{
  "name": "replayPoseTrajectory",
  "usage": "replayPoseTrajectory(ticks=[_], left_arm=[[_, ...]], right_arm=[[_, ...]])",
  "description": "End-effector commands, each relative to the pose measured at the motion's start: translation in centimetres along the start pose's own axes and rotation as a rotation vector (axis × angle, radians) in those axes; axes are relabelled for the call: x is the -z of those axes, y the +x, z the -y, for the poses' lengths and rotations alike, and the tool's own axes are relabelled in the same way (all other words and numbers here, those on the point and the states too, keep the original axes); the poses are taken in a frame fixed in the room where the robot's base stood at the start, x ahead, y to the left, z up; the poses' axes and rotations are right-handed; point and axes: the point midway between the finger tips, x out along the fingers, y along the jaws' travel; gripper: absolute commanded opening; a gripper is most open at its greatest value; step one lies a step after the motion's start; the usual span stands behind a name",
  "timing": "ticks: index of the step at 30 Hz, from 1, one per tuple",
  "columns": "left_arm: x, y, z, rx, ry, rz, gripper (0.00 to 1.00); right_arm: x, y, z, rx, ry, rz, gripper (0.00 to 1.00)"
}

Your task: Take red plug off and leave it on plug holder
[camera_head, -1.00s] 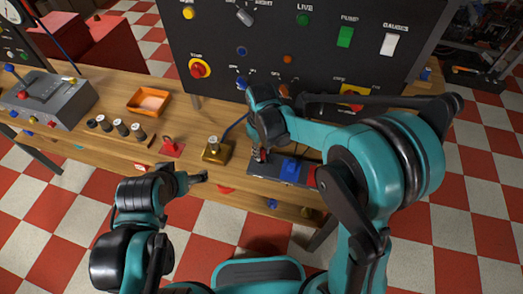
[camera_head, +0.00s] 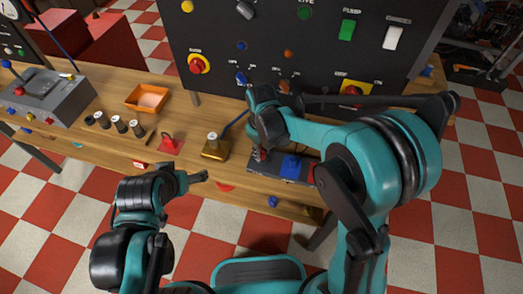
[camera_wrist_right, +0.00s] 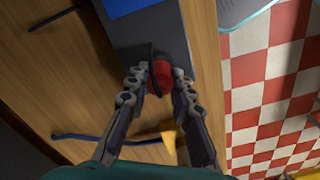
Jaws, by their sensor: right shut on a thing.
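The red plug (camera_wrist_right: 161,76) shows in the right wrist view, at the end of a dark grey base (camera_wrist_right: 147,30) with a blue block on it. My right gripper (camera_wrist_right: 158,84) has a finger on each side of the plug and is shut on it. A dark cable or strip runs across the plug. In the head view my right gripper (camera_head: 259,154) is over the left end of that base, and the plug is mostly hidden. I cannot tell which object is the plug holder. My left gripper (camera_head: 196,178) hangs in front of the table, away from the plug.
A brass block (camera_head: 216,149) with a blue cable stands left of the base. Further left are a small red stand (camera_head: 171,144), several dark cylinders (camera_head: 120,124) and an orange tray (camera_head: 148,98). A black switch panel (camera_head: 290,60) rises behind. The table's front edge is close.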

Motion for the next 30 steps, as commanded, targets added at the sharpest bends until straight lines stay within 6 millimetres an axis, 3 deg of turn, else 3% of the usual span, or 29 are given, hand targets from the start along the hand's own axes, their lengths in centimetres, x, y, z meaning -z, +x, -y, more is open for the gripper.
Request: replayPoseTrajectory(ticks=[1,3,4,16,30], left_arm=[[-0.1,0.1,0.0,0.0,0.0,0.0,0.84],[0.0,0.0,0.0,0.0,0.0,0.0,0.84],[0.0,0.0,0.0,0.0,0.0,0.0,0.84],[0.0,0.0,0.0,0.0,0.0,0.0,0.84],[0.0,0.0,0.0,0.0,0.0,0.0,0.84]], right_arm=[[0.0,0.2,0.0,0.0,0.0,0.0,0.25],[0.0,0.1,0.0,0.0,0.0,0.0,0.43],[0.0,0.1,0.0,0.0,0.0,0.0,0.47],[0.0,-0.8,0.0,0.0,0.0,0.0,0.47],[0.0,-10.0,0.0,0.0,0.0,0.0,0.47]])
